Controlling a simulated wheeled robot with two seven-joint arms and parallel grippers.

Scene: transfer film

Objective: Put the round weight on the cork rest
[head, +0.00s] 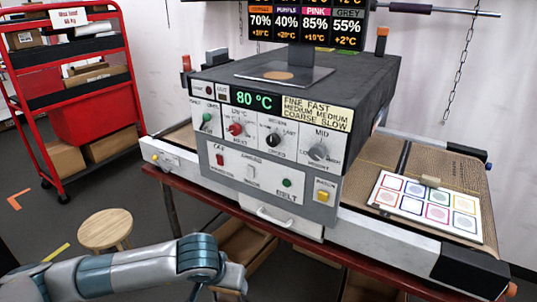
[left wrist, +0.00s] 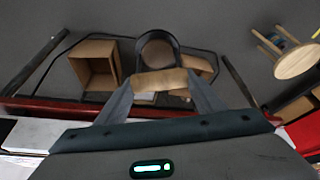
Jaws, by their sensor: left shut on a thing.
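The cork rest (head: 278,76) appears to be the flat tan disc on a metal plate (head: 310,77) on top of the machine. My left gripper (head: 232,284) is at the bottom of the head view, low in front of the machine and well below the disc. In the left wrist view its two fingers (left wrist: 160,92) are shut on a tan piece (left wrist: 160,80). A dark round-rimmed thing (left wrist: 157,36) shows just beyond that piece. I cannot tell whether either is the round weight. My right gripper is out of view.
The machine's control panel (head: 267,140) and conveyor side rail (head: 390,232) stand between my left gripper and the machine top. A printed colour sheet (head: 425,207) lies on the right-hand belt. A wooden stool (head: 105,229) and a red shelf cart (head: 100,105) stand left.

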